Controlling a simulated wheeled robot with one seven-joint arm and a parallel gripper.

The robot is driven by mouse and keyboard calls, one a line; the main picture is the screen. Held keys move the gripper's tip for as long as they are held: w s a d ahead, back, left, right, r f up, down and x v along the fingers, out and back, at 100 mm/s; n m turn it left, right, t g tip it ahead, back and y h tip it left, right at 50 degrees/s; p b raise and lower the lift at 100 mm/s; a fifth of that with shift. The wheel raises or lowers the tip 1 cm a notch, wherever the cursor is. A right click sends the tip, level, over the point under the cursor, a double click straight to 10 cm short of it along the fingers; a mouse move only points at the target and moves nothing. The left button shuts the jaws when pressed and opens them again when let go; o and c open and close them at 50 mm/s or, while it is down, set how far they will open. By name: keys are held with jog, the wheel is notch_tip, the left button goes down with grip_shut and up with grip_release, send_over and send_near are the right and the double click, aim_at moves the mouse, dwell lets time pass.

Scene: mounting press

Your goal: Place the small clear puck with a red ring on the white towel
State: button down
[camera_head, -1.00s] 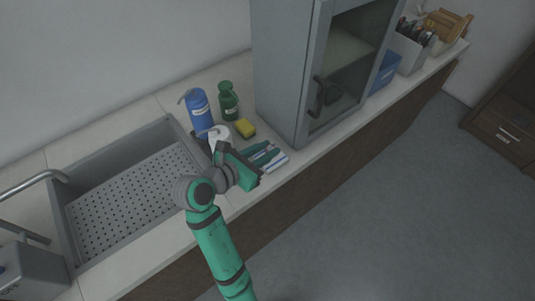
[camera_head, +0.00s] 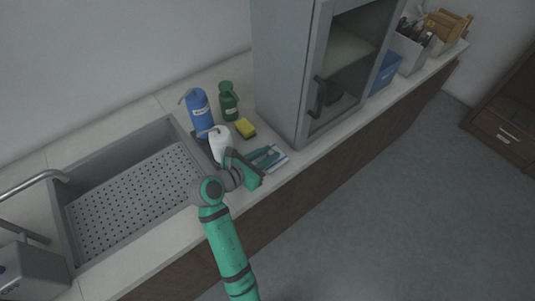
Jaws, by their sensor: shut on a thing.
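My gripper (camera_head: 257,178) is low over the front part of the counter, just right of the sink. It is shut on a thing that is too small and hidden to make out. I cannot make out the small clear puck with a red ring anywhere in view. A white object (camera_head: 219,142) stands behind my gripper, partly covered by the arm.
A blue bottle (camera_head: 200,112), a green bottle (camera_head: 228,101) and a yellow sponge (camera_head: 245,128) stand behind my gripper. The sink (camera_head: 120,205) is to the left. A grey cabinet (camera_head: 283,75) with a glass door rises to the right. The counter's front edge is close.

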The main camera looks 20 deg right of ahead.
jog(key=shift+f, duration=0.2)
jog(key=c, duration=1.5)
grip_release()
jog(key=shift+r, duration=0.15)
jog(key=shift+s+a+r, duration=0.1)
jog(key=shift+a+r, duration=0.05)
jog(key=v, duration=1.1)
jog(key=shift+s+a+r, duration=0.1)
jog(key=shift+s+a, duration=0.05)
jog(key=shift+a, duration=0.1)
